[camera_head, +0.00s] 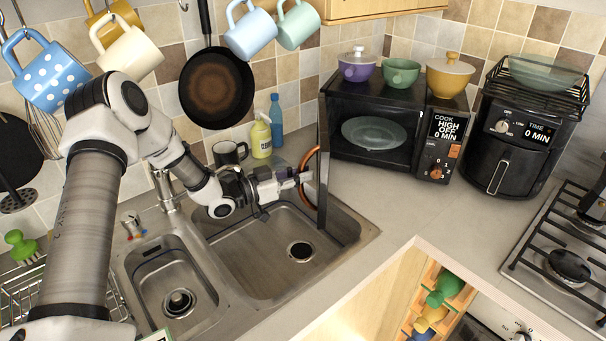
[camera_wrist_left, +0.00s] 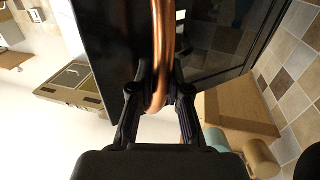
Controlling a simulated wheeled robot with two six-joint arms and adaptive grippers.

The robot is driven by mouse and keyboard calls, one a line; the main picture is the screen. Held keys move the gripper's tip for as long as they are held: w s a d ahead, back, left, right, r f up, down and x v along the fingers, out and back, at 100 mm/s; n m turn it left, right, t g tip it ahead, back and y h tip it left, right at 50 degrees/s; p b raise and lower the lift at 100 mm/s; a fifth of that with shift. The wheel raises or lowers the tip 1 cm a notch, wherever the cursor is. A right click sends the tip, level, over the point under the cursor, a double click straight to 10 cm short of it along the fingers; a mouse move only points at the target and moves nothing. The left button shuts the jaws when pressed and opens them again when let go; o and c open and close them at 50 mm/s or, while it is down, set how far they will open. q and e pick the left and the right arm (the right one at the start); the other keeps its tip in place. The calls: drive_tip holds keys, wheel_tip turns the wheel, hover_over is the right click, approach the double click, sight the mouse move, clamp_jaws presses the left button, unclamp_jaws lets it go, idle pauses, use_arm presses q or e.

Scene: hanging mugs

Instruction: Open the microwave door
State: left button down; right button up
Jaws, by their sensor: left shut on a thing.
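The black microwave (camera_head: 421,118) stands on the counter at the back, with its cavity exposed and a glass plate (camera_head: 374,133) inside. Its door (camera_head: 323,165) stands swung out from the left side, seen nearly edge-on. The copper handle (camera_head: 306,160) curves on the door's left face. My left gripper (camera_head: 301,178) is shut on this handle. In the left wrist view the gripper (camera_wrist_left: 160,95) has a finger on each side of the copper handle (camera_wrist_left: 161,45), against the dark door (camera_wrist_left: 108,35). My right gripper is not in view.
The door's free end reaches over the double sink (camera_head: 265,255). A yellow bottle (camera_head: 261,139), a blue bottle (camera_head: 276,122) and a dark mug (camera_head: 228,153) stand behind my left wrist. Lidded pots (camera_head: 450,78) sit on the microwave. An air fryer (camera_head: 520,135) stands right.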

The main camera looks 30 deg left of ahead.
use_arm(q)
drive_tip(key=shift+f, duration=0.15)
drive_tip(key=c, duration=1.1)
unclamp_jaws()
drive_tip(key=shift+c, duration=0.2)
drive_tip(key=shift+v, duration=6)
